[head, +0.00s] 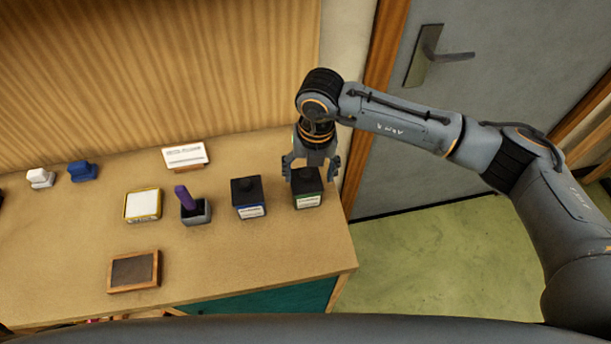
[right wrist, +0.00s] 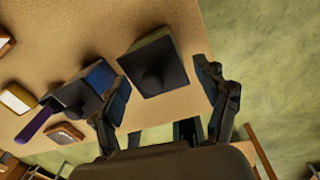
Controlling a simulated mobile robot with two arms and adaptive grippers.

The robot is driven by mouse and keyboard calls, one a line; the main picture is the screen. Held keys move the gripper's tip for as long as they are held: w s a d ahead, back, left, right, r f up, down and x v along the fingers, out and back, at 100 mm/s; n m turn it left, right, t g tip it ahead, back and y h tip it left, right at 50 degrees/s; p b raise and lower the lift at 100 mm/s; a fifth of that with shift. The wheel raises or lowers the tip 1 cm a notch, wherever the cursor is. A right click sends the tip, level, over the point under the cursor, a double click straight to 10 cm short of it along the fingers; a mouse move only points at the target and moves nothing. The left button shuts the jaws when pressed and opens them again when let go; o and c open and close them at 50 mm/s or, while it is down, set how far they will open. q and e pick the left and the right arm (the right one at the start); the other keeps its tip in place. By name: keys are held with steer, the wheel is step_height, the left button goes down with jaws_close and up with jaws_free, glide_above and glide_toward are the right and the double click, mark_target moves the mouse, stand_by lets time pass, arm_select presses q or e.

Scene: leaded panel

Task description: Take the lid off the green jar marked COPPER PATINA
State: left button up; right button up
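The green jar (head: 308,202) stands upright near the right end of the table, with a pale label whose lettering is too small to read. Its dark lid (head: 306,180) is on, and the lid's knob (right wrist: 153,78) shows from above in the right wrist view. My right gripper (head: 311,169) points down just over this jar. It is open, with one finger on either side of the lid and no clear contact. The fingers (right wrist: 165,82) are spread wide in the right wrist view. My left gripper is not in view.
A similar dark jar with a blue label (head: 249,199) stands close by on the left. Further left are a grey holder with a purple-handled tool (head: 187,199), a yellow-edged pad (head: 143,205) and a wooden tray (head: 134,287). A sign card (head: 186,156) stands behind. The table's right edge is near.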

steer(key=shift+s+d, duration=0.1)
steer(key=c, duration=0.9)
steer(key=shift+c, duration=0.5)
